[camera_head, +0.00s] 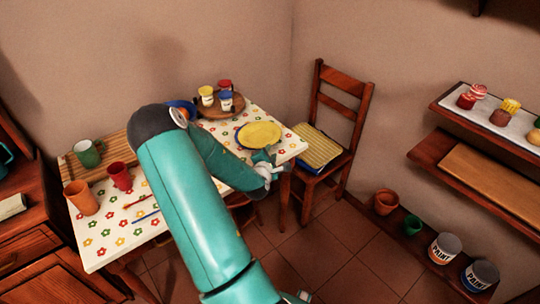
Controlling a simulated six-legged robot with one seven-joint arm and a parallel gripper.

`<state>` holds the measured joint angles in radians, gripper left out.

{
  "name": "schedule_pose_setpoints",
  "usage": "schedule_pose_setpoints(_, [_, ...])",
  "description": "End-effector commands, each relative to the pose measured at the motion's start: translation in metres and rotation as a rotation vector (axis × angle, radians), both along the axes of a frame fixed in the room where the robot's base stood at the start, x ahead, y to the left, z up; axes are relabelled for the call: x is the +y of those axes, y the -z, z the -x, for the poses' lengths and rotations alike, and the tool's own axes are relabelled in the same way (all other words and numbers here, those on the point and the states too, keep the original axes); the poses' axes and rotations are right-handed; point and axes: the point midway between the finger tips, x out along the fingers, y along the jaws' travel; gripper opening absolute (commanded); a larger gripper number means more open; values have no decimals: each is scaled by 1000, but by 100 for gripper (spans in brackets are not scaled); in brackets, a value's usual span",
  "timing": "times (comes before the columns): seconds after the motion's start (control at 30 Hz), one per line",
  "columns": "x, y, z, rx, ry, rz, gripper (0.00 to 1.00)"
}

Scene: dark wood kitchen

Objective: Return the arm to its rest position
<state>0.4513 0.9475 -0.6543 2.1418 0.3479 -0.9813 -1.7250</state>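My teal arm rises from the bottom of the view, bends at a dark elbow above the table, and reaches down to the right. My gripper (268,170) is at the table's right front edge, close to a yellow plate (260,134). It is small in the view, and I cannot tell whether its fingers are apart. I see nothing clearly held in it. The arm hides the middle of the table (101,253), which has a flowered top.
A green mug (87,153), a red cup (120,176) and an orange cup (81,198) stand at the table's left. Small jars stand on a round wooden board (240,103) at the back. A chair (340,112) stands right of the table. Pots and paint cans (445,248) line the right.

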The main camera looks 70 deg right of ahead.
Motion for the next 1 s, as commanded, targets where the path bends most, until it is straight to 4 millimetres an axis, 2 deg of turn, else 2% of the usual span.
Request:
schedule_pose_setpoints(0.43, [-1, 0, -1, -5, 1, -4, 30])
schedule_pose_setpoints(0.57, [8, -6, -16, -73, 5, -56, 30])
schedule_pose_setpoints(0.67, [27, -15, -42, -184, 9, -152, 30])
schedule_pose_setpoints(0.77, [55, -28, -75, -318, 14, -285, 30])
schedule_pose_setpoints(0.87, [88, -43, -106, -440, 17, -423, 30])
schedule_pose_setpoints(1.0, [143, -69, -143, -579, 22, -619, 30])
